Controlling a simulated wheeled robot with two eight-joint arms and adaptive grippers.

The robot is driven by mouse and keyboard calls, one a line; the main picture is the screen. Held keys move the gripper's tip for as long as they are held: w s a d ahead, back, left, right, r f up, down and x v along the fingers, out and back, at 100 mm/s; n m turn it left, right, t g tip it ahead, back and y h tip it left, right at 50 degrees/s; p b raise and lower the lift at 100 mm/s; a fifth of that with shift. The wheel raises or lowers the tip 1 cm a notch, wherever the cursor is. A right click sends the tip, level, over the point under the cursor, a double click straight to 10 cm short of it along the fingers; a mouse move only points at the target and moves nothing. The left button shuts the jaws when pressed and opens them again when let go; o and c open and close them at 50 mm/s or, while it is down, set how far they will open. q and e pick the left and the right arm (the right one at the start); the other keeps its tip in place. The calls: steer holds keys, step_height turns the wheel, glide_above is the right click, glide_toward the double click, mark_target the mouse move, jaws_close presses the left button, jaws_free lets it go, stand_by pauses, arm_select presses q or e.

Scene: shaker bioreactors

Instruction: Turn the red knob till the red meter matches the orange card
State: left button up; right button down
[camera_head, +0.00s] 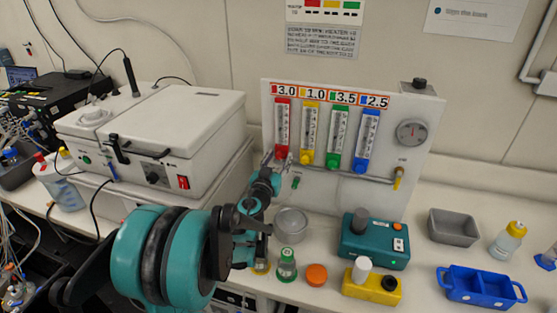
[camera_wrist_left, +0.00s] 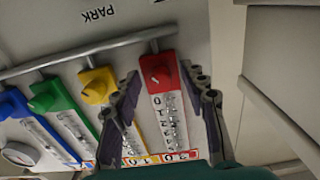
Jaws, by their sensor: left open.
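The red meter (camera_head: 282,125) is the leftmost of the coloured meters on the upright white panel. The red knob (camera_wrist_left: 156,76) is at its lower end. The orange card (camera_head: 330,95) runs above the meters and shows 3.0 over the red one. My left gripper (camera_head: 280,162) is at the foot of the red meter and partly hides the knob in the head view. In the left wrist view its open fingers (camera_wrist_left: 161,74) are on either side of the red knob, with no clear contact. The red meter's reading is too small to tell. My right gripper is not in view.
Yellow (camera_head: 308,130), green (camera_head: 336,138) and blue (camera_head: 366,140) meters stand to the right of the red one, the yellow close beside it. A pipe (camera_wrist_left: 90,50) runs by the knobs. A white box machine (camera_head: 160,130) stands left; a metal dish (camera_head: 291,222) sits below.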

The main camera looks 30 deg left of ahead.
arm_select(q)
jaws_close()
steer(key=m, duration=0.3)
steer(key=shift+m, duration=0.4)
steer(key=m+b, duration=0.1)
steer(key=m, duration=0.2)
steer(key=shift+m, duration=0.3)
steer(key=m, duration=0.6)
steer(key=shift+m, duration=0.3)
